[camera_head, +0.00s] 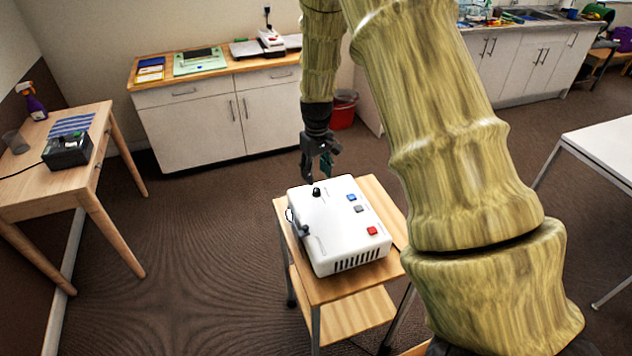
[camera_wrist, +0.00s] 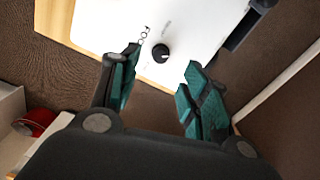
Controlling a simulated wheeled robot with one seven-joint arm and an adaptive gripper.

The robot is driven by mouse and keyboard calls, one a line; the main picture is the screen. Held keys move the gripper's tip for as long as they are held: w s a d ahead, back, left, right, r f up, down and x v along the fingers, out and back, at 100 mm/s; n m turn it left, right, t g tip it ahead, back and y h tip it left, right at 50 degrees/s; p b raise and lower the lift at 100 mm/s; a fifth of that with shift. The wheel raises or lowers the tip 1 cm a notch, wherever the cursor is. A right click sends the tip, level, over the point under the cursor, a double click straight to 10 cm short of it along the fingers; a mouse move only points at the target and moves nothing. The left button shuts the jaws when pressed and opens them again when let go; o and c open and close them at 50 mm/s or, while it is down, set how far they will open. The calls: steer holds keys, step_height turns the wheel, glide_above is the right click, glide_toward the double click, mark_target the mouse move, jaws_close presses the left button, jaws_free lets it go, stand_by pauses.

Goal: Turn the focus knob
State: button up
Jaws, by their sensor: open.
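A white projector-like device (camera_head: 338,240) sits on a small wooden cart. A round black knob (camera_head: 316,192) stands on its top near the far left corner; its printed labels are too small to read. In the wrist view the knob (camera_wrist: 161,53) shows a light pointer mark and lies between the lines of my two fingers. My gripper (camera_head: 318,172) is above the device's far edge, pointing down, just above and beyond the knob. In the wrist view my gripper (camera_wrist: 159,68) is open and empty, with teal pads apart and not visibly touching the knob.
The device also carries blue, grey and red buttons (camera_head: 372,230) and a dark lens part (camera_head: 301,230) on its left side. The cart top (camera_head: 376,189) has little bare room. A wooden table (camera_head: 90,130) stands left, cabinets (camera_head: 190,125) behind, a white table (camera_head: 605,145) right.

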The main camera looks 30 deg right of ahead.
mark_target(317, 189)
steer(key=shift+r, duration=2.7)
